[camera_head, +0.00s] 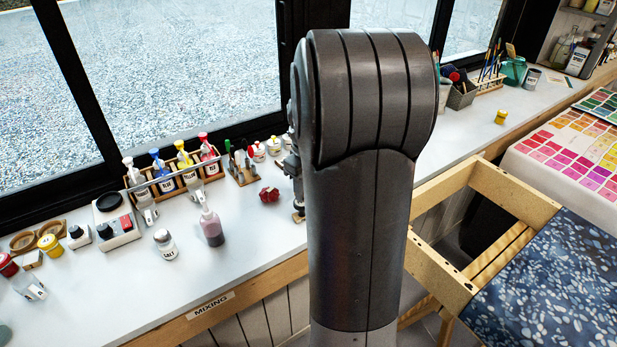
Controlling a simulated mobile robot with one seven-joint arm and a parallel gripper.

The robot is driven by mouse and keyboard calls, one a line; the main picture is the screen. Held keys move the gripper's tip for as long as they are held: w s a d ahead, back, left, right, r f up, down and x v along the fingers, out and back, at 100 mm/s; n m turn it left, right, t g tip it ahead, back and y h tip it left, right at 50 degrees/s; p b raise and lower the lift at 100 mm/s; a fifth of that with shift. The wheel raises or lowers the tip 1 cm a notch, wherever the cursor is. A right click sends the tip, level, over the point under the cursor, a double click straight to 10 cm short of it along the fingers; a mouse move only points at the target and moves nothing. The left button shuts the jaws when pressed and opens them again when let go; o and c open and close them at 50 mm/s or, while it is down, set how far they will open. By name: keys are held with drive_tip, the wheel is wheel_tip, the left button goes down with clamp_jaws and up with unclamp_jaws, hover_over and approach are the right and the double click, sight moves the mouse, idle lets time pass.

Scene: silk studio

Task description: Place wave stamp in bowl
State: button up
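My gripper (294,168) is mostly hidden behind my own dark arm, over the white counter. Only its left side shows, and I cannot tell whether it is open or shut. A small brown piece (298,216) shows just below it at the arm's left edge. I cannot tell whether this is the wave stamp or whether it is held. No stamp with a wave pattern can be made out. A round black dish (108,201), possibly the bowl, sits on a white box-like base at the counter's left.
The white counter (240,262) is clear at its front middle. A rack of colored bottles (170,178), a pink squeeze bottle (212,228), a salt shaker (166,244) and a dark red object (269,194) stand near. An open wooden frame (440,278) lies right of my arm.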

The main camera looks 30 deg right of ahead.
drive_tip(key=w+d+m, duration=0.2)
drive_tip(key=w+d, duration=0.1)
drive_tip(key=d, duration=1.5)
drive_tip(key=w+a+f, duration=0.2)
drive_tip(key=w, duration=0.1)
drive_tip(key=w+a+f, duration=0.2)
drive_tip(key=w, duration=0.1)
drive_tip(key=w+a+f, duration=0.2)
drive_tip(key=w+f, duration=0.1)
drive_tip(key=w, duration=0.1)
drive_tip(key=shift+f, duration=1.9)
drive_tip(key=shift+f, duration=0.15)
drive_tip(key=o, duration=0.6)
drive_tip(key=shift+o, duration=0.5)
